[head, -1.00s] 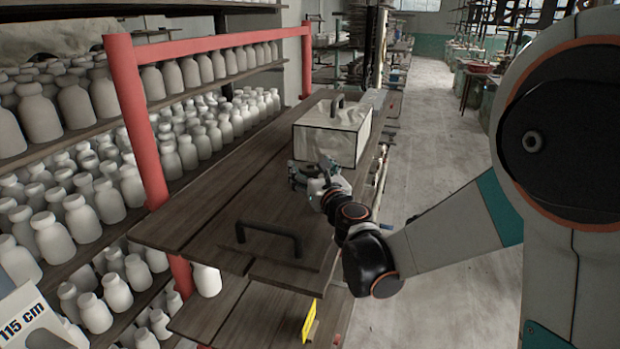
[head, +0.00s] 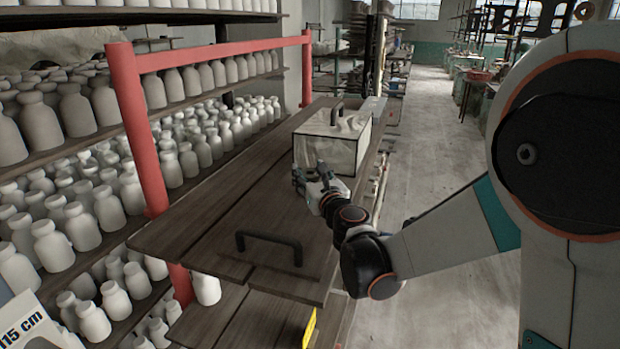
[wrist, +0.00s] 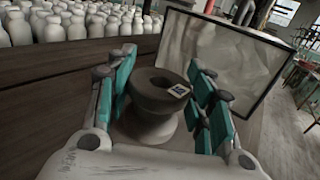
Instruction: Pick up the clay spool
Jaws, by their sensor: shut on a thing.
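The clay spool (wrist: 153,95) is a dark grey-brown flanged piece with a hollow in its top and a small white-and-dark label on its right side. It shows in the wrist view between the teal-padded fingers of my gripper (wrist: 162,80), which is shut on it. The spool looks roughly upright; I cannot tell whether its base touches the board. In the head view my gripper (head: 310,175) is over the wooden board, just in front of the pale box, and the spool cannot be made out there.
The pale dark-edged box (head: 330,145) stands close beyond my gripper. A dark handle (head: 268,240) stands on the near part of the plank board (head: 200,225). Shelves of white bottles (head: 75,225) and a red frame (head: 138,130) line the left. An aisle (head: 425,130) lies open at right.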

